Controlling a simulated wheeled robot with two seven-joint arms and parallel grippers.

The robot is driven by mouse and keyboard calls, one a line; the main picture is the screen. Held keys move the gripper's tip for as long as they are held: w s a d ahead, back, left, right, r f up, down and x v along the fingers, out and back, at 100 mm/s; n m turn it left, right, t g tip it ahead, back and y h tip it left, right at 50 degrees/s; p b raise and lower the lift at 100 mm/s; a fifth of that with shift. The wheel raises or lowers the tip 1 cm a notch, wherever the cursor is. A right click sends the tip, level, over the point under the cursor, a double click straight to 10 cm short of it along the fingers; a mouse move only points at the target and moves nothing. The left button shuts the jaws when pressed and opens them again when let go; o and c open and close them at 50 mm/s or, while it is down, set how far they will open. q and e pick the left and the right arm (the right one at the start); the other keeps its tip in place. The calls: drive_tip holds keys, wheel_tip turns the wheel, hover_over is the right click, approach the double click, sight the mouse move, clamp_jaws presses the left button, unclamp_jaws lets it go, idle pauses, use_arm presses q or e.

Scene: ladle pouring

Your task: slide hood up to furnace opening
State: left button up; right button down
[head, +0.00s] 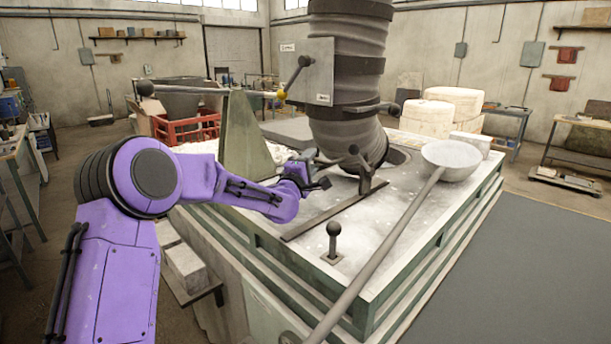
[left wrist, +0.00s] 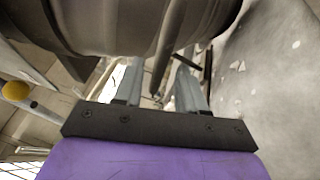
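The hood (head: 347,95) is a grey ribbed duct that hangs from above, its lower end curved down to the furnace top. The furnace opening (head: 400,157) is a dark round hole, partly hidden behind the hood's lower end. My left gripper (head: 318,172) is at the hood's left side, near a handle with a dark ball knob. In the left wrist view my gripper (left wrist: 160,90) has its two fingers apart, with a dark bar (left wrist: 166,55) showing between them. The hood's underside (left wrist: 130,25) fills the top there. I cannot tell any contact. My right gripper is not in view.
A ladle (head: 452,160) lies across the furnace top (head: 300,245), its long handle running to the front. A knobbed lever (head: 333,240) stands near the front, beside a dark rail (head: 330,212). A red crate (head: 185,128) is at the back left. Grey floor is clear at right.

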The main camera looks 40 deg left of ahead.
use_arm(q)
drive_tip(key=r+b+v, duration=0.1)
drive_tip(key=v, duration=0.5)
drive_tip(key=shift+f, duration=0.4)
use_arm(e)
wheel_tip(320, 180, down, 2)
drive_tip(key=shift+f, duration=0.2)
use_arm(q)
drive_tip(key=shift+s, duration=0.15)
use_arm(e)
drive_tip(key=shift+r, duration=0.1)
